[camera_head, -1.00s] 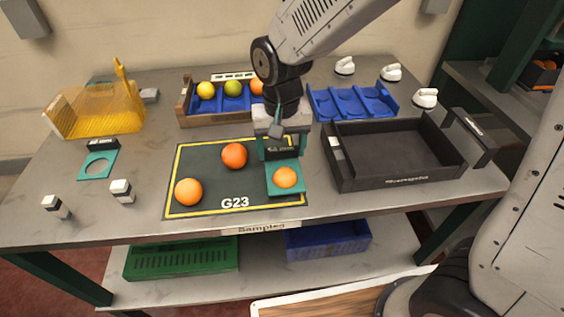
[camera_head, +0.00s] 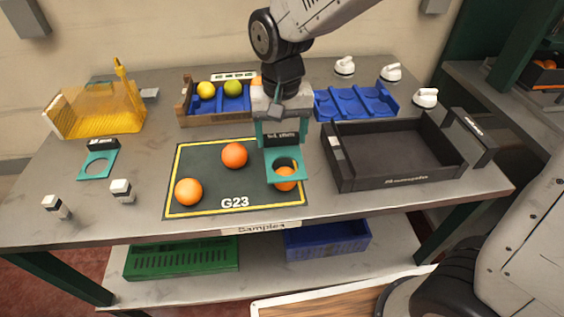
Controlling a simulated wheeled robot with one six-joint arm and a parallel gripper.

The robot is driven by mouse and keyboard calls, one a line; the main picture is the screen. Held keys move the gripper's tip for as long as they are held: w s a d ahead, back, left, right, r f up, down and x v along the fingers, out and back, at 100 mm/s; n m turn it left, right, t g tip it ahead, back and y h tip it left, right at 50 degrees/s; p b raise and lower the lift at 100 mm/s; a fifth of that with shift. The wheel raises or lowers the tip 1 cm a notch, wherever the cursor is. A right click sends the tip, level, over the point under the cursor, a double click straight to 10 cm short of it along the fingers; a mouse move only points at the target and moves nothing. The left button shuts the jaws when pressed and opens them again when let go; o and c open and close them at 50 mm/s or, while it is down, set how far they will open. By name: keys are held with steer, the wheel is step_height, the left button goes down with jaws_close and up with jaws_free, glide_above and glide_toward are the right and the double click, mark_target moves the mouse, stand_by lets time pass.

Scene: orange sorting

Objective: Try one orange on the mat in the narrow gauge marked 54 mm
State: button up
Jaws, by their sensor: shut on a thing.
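My gripper (camera_head: 283,135) is shut on a teal ring gauge (camera_head: 297,176) with a dark label block; its number is too small to read for certain. The gauge hangs level above the right part of the dark mat (camera_head: 215,175). An orange (camera_head: 286,185) lies under the ring, partly hidden by it and partly seen through the hole. Two more oranges lie on the mat, one at the upper middle (camera_head: 234,155) and one at the lower left (camera_head: 188,191). A second teal gauge (camera_head: 84,170) with a dark label lies on the table to the left.
A black tray (camera_head: 400,183) stands close to the right of the mat. Behind are a wooden crate with fruit (camera_head: 187,119) and a blue divided tray (camera_head: 352,104). A yellow basket (camera_head: 95,108) is at the left. Small white-topped blocks (camera_head: 122,190) stand front left.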

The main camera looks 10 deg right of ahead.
steer(key=shift+r, duration=1)
